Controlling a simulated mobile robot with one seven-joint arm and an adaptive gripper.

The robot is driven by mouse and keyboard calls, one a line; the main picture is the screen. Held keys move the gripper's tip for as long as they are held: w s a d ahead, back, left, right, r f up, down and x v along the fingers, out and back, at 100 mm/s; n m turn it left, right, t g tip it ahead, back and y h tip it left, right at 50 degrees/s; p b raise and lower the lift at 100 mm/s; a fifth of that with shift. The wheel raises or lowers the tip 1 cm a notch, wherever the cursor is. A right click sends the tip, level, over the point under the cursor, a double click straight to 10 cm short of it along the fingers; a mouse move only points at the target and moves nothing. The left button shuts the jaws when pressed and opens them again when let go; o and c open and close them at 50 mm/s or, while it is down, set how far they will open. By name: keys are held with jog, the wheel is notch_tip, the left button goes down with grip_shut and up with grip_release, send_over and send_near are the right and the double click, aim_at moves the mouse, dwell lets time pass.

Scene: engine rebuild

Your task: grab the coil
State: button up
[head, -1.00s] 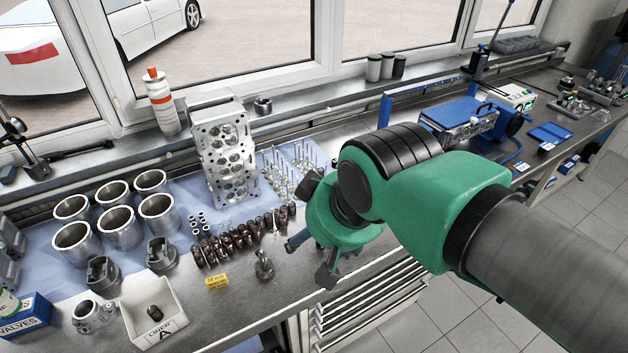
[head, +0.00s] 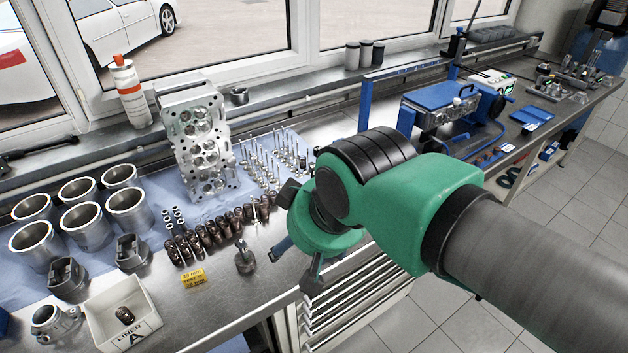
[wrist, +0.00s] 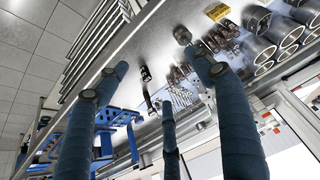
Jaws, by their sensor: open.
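My gripper (head: 298,262) is open and empty, over the bench's front edge, right of the coil rows. The arm hides part of the bench.
Metal cylinders (head: 86,226) stand at left, with a cylinder head (head: 205,150) behind the coils. Thin valves (head: 275,160) stand close behind my gripper. Bare bench lies near the front edge.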

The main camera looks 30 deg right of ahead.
jog(key=shift+c, duration=0.5)
jog(key=c, duration=0.4)
